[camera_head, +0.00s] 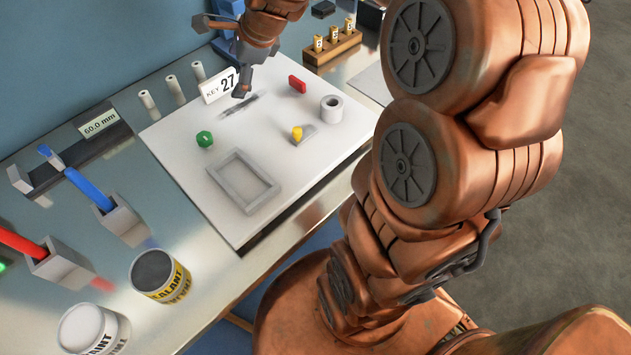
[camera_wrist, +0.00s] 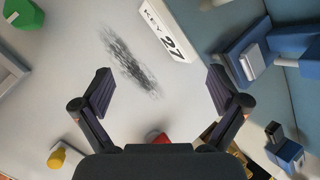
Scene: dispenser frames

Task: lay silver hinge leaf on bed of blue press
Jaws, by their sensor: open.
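My gripper (camera_head: 241,88) is open and empty above the white board, near a dark scuffed patch. In the wrist view its two fingers (camera_wrist: 160,82) are wide apart, with bare board between them. A blue device (camera_wrist: 238,40), which looks like the press, stands at the back beyond the board; in the head view it (camera_head: 228,44) is partly hidden by my arm. A silver block or plate (camera_wrist: 252,62) shows at this blue device, apart from my fingers. I cannot tell whether it is the hinge leaf or whether it lies on the bed.
The white board (camera_head: 200,165) holds a green knob (camera_head: 204,139), a grey frame (camera_head: 228,183), a red block (camera_head: 297,84), a grey ring (camera_head: 331,108) and a yellow-knobbed grey piece (camera_head: 305,133). A KEY 27 sign (camera_head: 218,86) stands close to my gripper.

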